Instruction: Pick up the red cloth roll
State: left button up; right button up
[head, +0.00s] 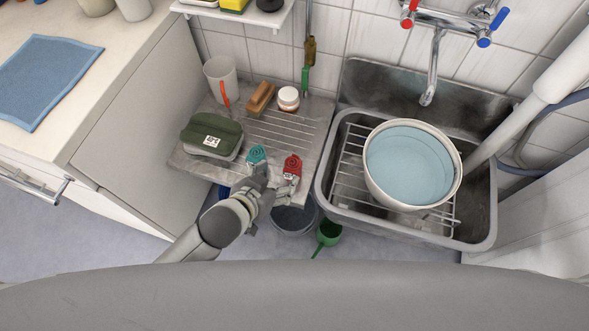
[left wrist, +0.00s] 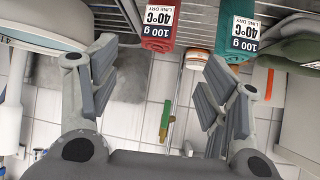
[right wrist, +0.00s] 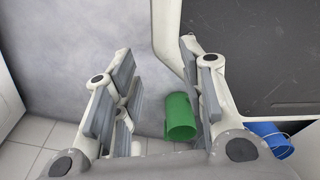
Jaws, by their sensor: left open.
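The red cloth roll (head: 292,166) stands at the front edge of the slatted drainboard, right of a teal roll (head: 257,154). In the left wrist view the red roll (left wrist: 160,28) shows a white 100 g, 40°C label, with the teal roll (left wrist: 238,38) beside it. My left gripper (head: 275,181) is open and empty, just in front of the rolls. In the left wrist view the red roll lies between its spread fingers, beyond the tips; I cannot tell whether they touch. My right gripper (right wrist: 157,58) is open and empty, and is not in the head view.
Right is a sink (head: 478,200) with a water-filled basin (head: 412,165).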

aim_at(292, 163)
pick_arm(q)
jog(key=x, duration=0.4)
jog(key=shift+w+d, duration=0.2)
jog(key=shift+w, duration=0.25)
jog(key=shift+b+x, duration=0.45)
jog(key=shift+x, duration=2.35)
jog(key=shift+d+r, duration=0.1)
pick_arm(e)
jog(key=shift+d+f, duration=0.15)
jog(key=shift+f, duration=0.35)
pick_arm(q)
jog(key=c, duration=1.1)
jog(key=shift+c, duration=0.2)
jog(key=shift+r, duration=0.1)
